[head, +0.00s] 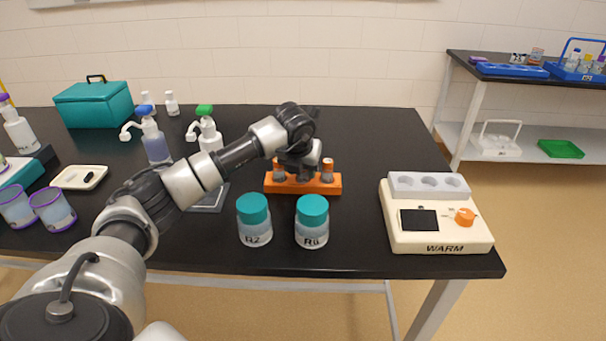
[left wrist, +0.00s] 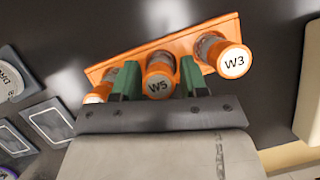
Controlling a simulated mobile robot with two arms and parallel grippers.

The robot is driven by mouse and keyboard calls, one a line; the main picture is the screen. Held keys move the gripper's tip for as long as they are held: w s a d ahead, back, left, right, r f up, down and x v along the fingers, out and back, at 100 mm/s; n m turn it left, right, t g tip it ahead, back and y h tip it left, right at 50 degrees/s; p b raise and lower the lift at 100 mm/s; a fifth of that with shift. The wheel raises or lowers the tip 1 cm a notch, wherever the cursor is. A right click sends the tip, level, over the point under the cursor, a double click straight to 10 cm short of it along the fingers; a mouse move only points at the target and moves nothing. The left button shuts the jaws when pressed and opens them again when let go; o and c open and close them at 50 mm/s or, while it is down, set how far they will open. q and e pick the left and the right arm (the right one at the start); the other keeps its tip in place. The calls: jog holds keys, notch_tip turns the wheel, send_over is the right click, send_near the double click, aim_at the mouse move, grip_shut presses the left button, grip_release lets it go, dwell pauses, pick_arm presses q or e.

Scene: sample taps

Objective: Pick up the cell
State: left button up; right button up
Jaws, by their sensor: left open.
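An orange rack (head: 305,188) on the black table holds orange-capped cells, one at its left (head: 279,170) and one at its right (head: 327,171). The middle of the rack is partly hidden by my left gripper (head: 303,160), which is over it. In the left wrist view, the cell marked W5 (left wrist: 159,86) shows between the two green fingertips of my open left gripper (left wrist: 157,76). Whether the fingers touch it I cannot tell. The cell marked W3 (left wrist: 233,62) stands to the right, and another orange cap (left wrist: 95,98) is partly hidden at the left. My right gripper is not in view.
Two teal-lidded jars, R2 (head: 254,220) and RU (head: 312,222), stand in front of the rack. A WARM block (head: 433,238) is at the right. Pump bottles (head: 154,141) stand at the left behind my arm. The table behind the rack is clear towards the right.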

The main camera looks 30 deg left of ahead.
pick_arm(q)
jog(key=shift+w+f, duration=0.2)
jog(key=shift+f, duration=0.25)
jog(key=c, duration=0.5)
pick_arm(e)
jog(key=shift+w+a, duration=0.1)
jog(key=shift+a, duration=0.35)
pick_arm(q)
jog(key=shift+r, duration=0.1)
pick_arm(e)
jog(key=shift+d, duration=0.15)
